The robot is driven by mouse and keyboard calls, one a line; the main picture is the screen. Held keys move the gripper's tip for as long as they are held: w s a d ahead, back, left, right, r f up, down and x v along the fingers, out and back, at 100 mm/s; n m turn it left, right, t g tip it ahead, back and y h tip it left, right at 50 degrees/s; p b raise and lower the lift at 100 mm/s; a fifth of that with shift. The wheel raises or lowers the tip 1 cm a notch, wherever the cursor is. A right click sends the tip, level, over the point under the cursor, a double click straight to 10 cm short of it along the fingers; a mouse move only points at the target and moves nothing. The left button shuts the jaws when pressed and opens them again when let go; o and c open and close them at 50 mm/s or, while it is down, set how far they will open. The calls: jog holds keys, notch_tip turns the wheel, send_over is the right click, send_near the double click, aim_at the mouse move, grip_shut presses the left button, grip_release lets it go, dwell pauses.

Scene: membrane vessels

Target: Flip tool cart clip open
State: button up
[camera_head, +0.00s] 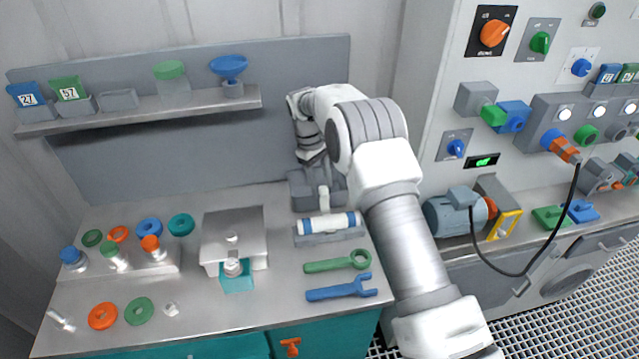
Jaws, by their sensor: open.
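The tool cart is a grey-topped bench (190,320) with teal fronts. An orange clip-like piece (290,346) sits on its teal front near the bottom edge; I cannot tell whether it is open or closed. My gripper (318,186) is at the end of my arm, pointing down at the back right of the bench top, well behind and above the orange piece. It is open, and I see nothing held in it. It is small and partly merges with a grey block there, so contact cannot be told.
A blue-banded white cylinder (329,223) lies in a grey holder near my gripper. Green (338,262) and blue (341,289) wrenches lie in front. A metal box (233,228) stands left. A shelf (140,113) hangs behind. A control panel (545,60) is right.

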jog(key=shift+s+d+f, duration=0.4)
jog(key=shift+f, duration=0.2)
jog(key=p+v, duration=0.2)
jog(key=v, duration=1.6)
jog(key=shift+w+a+r, duration=0.3)
jog(key=shift+w+a, duration=0.1)
